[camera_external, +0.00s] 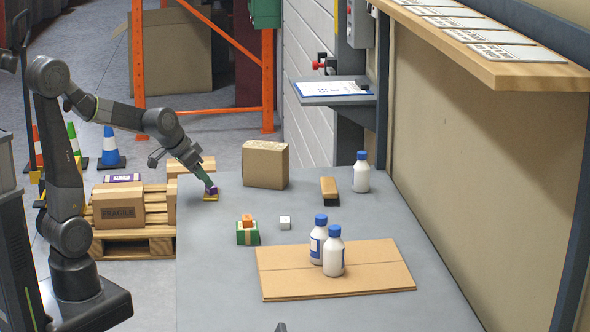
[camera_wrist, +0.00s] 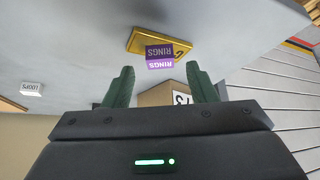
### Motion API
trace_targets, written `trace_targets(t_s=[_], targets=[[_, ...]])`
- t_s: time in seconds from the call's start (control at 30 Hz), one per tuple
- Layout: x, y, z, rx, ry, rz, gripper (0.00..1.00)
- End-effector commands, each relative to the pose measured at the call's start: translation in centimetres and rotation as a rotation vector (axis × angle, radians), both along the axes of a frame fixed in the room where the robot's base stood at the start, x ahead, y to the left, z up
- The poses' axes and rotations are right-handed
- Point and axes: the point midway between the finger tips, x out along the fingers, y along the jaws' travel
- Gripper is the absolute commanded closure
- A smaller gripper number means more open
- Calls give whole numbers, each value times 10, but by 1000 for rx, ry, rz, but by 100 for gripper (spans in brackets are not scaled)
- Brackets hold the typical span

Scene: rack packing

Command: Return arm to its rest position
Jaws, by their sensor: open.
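My arm (camera_external: 67,170) stands at the left and reaches out over the far left corner of the grey table (camera_external: 210,290). My gripper (camera_external: 210,186) is low over the table there, close to a small purple box on a yellow base (camera_external: 211,197). The purple box (camera_wrist: 160,56), marked RINGS, sits on the yellow base (camera_wrist: 136,40) beyond the fingertips.
A cardboard box (camera_external: 265,164), a brush (camera_external: 329,190) and a white bottle (camera_external: 361,172) stand at the back. Two bottles (camera_external: 333,255) stand on flat cardboard (camera_external: 385,270). A green box with an orange block (camera_external: 247,232) and a white cube (camera_external: 285,223) are mid-table. A shelf (camera_external: 480,60) overhangs the right.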

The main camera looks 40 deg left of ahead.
Motion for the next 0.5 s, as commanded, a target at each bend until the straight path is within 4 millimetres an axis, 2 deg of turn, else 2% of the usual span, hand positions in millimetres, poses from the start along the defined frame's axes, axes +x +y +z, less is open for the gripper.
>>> trace_targets(t_s=[0.03,0.2,0.3,0.5], targets=[[4,-2,-11,1,4,-1,48],[16,-6,-35,1,2,-1,48],[16,-6,-15,0,-4,0,48],[15,-6,-2,1,-2,0,48]])
